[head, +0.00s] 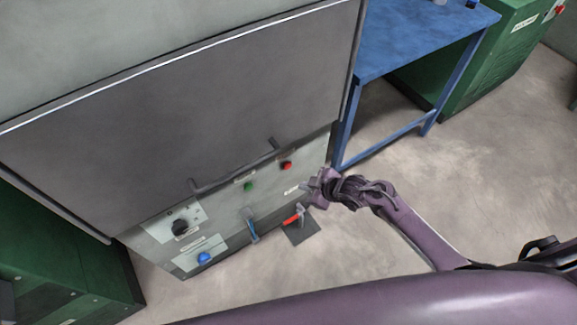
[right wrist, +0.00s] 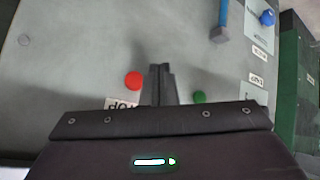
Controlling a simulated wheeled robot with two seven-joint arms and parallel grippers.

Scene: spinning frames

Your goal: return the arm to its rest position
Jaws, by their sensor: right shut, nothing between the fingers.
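My right gripper (head: 316,187) is in front of the right side of the grey machine's lower panel (head: 225,215) in the head view. Its arm reaches in from the lower right. In the right wrist view my right gripper (right wrist: 160,72) has its fingers together with nothing between them. The fingers point at the panel, between a red button (right wrist: 133,81) and a green button (right wrist: 199,97); I cannot tell how far off the panel is. The red button (head: 286,165) and the green button (head: 248,187) also show in the head view. My left gripper does not show.
A blue-handled tool (head: 249,224) is at the panel. A red-handled tool (head: 294,217) is over a dark square (head: 301,230) beside the panel's foot. A black knob (head: 180,227) and a blue knob (head: 204,258) sit left. A blue table (head: 410,40) stands right; floor between is clear.

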